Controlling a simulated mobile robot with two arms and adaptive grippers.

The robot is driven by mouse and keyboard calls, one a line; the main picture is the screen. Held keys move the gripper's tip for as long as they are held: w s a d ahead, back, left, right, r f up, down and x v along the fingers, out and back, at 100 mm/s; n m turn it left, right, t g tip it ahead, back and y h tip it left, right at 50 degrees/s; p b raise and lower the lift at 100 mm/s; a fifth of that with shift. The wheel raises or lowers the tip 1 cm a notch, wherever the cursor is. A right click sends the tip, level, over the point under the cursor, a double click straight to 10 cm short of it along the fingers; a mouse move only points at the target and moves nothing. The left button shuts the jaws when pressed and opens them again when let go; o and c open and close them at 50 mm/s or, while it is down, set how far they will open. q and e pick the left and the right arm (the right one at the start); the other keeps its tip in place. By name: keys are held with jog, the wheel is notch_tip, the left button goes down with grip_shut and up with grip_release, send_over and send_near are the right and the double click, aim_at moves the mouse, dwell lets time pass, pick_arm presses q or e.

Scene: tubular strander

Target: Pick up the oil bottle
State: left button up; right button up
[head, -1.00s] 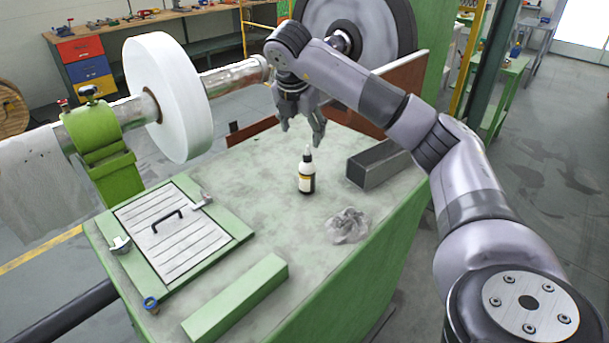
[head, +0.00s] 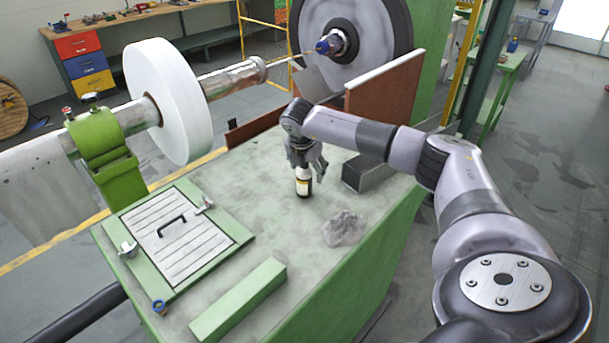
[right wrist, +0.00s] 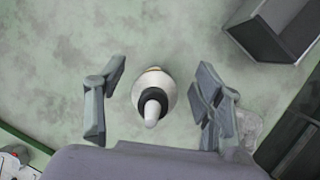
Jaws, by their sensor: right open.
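In the right wrist view the bottle's white nozzle and dark collar (right wrist: 153,103) show from above. The open fingers of my right gripper (right wrist: 160,103) are on either side of it, with a gap on each side. My left gripper is not in view.
A grey metal block (head: 362,175) lies right of the bottle; it also shows in the right wrist view (right wrist: 270,30). A crumpled clear rag (head: 344,228) lies in front.

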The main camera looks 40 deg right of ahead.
jog(key=shift+f, duration=0.15)
jog(key=c, duration=1.4)
